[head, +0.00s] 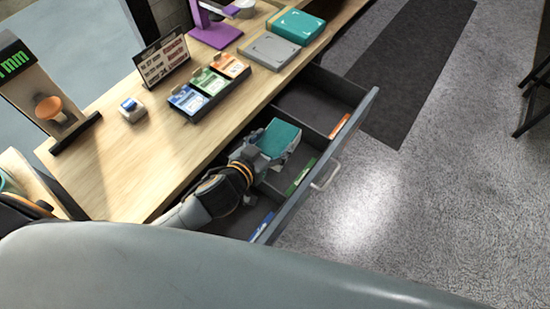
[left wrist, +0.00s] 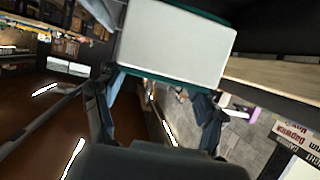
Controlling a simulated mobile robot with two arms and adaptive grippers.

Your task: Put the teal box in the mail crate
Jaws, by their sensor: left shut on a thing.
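My left gripper (head: 266,150) is shut on a small teal box (head: 280,137) over the open drawer, near its middle compartment. I cannot tell whether the box touches the drawer floor. In the left wrist view the teal box (left wrist: 175,45) shows a broad whitish face with teal edges, between the fingers of my left gripper (left wrist: 160,88). Another, larger teal box (head: 299,26) lies flat at the back of the counter. I cannot make out a mail crate in either view. My right gripper is not in view.
The open drawer (head: 354,118) has compartments with orange, green and blue labels. On the wooden counter (head: 122,185) are a grey box (head: 269,51), a tray of coloured cards (head: 227,97), a sign (head: 161,62) and a purple stand (head: 216,36).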

